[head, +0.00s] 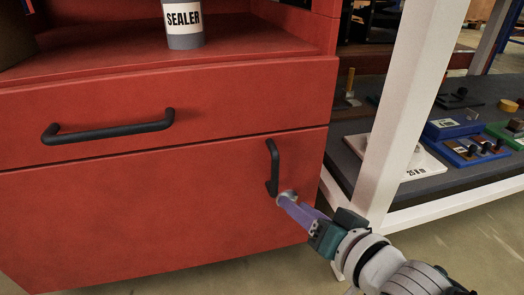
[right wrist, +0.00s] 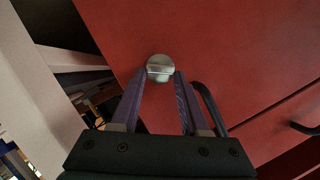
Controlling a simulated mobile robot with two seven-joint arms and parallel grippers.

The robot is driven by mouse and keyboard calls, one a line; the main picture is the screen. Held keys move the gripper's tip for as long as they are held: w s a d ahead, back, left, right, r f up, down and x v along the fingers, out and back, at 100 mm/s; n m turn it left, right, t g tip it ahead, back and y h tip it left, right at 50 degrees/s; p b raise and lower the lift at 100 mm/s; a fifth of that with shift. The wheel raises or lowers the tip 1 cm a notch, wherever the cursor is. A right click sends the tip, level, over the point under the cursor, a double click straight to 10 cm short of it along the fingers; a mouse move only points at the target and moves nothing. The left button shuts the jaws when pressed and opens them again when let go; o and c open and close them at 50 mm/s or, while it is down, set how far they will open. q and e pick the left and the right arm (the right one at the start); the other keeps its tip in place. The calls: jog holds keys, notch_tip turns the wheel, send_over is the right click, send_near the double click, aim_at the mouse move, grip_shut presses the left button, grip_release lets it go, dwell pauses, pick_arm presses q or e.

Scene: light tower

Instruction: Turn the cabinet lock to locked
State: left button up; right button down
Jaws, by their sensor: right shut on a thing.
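The red cabinet (head: 160,215) has a lower door with a small round silver lock knob (head: 288,195) near its right edge, just below the vertical black handle (head: 273,168). My right gripper (head: 286,202) reaches in from the lower right, its purple fingers at the knob. In the right wrist view the knob (right wrist: 160,67) lies between the two fingertips (right wrist: 161,75), and the gripper is shut on it. A line crosses the knob's face in that view. The fingers partly hide the knob in the head view. My left gripper is not in view.
A drawer with a black bar handle (head: 108,127) is above the door. A can marked SEALER (head: 184,25) stands on the cabinet's shelf. A white post (head: 403,100) stands close at the right, near my right arm, before a low shelf (head: 445,180) with several small items.

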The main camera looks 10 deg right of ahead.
jog(key=shift+d+f+m+t+y+b, duration=0.2)
jog(key=shift+m+t+y+b, duration=0.35)
jog(key=shift+m+b, duration=0.85)
jog(key=shift+d+f+m+t+y+b, duration=0.1)
jog(key=shift+f+m+t+y+b, duration=0.45)
jog(key=shift+m+b, duration=0.9)
jog(key=shift+d+f+m+t+y+b, duration=0.1)
jog(key=shift+m+t+y+b, duration=0.1)
jog(key=shift+m+y+b, duration=0.9)
jog(key=shift+r+m+h, duration=0.1)
jog(key=shift+m+h, duration=0.2)
jog(key=shift+m, duration=0.35)
jog(key=shift+c, duration=2)
grip_release()
jog(key=p+v, duration=0.3)
jog(key=v, duration=0.7)
